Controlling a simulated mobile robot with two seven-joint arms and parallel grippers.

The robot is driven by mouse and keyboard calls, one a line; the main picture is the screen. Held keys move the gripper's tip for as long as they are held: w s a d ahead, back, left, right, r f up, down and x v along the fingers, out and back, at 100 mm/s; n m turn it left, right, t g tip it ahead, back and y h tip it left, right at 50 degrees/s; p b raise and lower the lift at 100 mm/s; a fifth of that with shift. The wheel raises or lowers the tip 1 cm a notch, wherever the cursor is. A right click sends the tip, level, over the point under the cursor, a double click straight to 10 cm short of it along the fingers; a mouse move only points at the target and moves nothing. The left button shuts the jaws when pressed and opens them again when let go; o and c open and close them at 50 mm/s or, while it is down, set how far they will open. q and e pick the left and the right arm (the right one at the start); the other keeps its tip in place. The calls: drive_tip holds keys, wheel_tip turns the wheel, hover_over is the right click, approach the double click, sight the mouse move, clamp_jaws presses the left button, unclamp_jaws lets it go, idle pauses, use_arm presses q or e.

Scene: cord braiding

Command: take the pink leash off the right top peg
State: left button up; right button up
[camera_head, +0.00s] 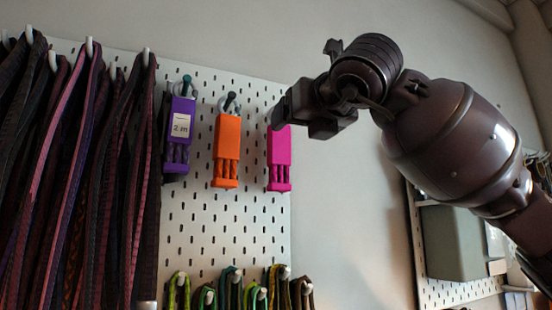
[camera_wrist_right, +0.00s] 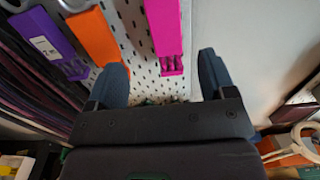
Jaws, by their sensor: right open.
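The pink leash (camera_head: 279,160) is a bright pink pack with braided cord at its lower end. It hangs upright at the right edge of the pegboard, and its top and peg are hidden behind my right gripper (camera_head: 284,112). In the right wrist view the pink leash (camera_wrist_right: 166,30) shows between the two spread fingers of my right gripper (camera_wrist_right: 162,62), with a gap on each side. The fingers are open and hold nothing. I cannot tell how far they are from the pack. My left gripper is out of view.
An orange pack (camera_head: 227,150) and a purple pack (camera_head: 179,135) hang on pegs to the left on the white pegboard (camera_head: 215,225). Many dark straps (camera_head: 75,180) hang further left. Several coloured cord loops (camera_head: 235,290) hang below. Bare wall (camera_head: 350,220) lies to the right.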

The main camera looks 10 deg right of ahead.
sight(282, 141)
drive_tip(key=w, duration=0.2)
drive_tip(key=w+a, duration=0.1)
drive_tip(key=w, duration=0.2)
drive_tip(key=shift+w+p, duration=0.2)
drive_tip(key=shift+p, duration=0.15)
drive_tip(key=w+p, duration=0.1)
drive_tip(key=w, duration=0.3)
drive_tip(key=shift+w+a+f, duration=0.1)
drive_tip(key=shift+w, duration=0.15)
drive_tip(key=shift+w+a+f, duration=0.1)
drive_tip(key=shift+w, duration=0.4)
drive_tip(key=c, duration=1)
drive_tip(key=shift+c, duration=0.3)
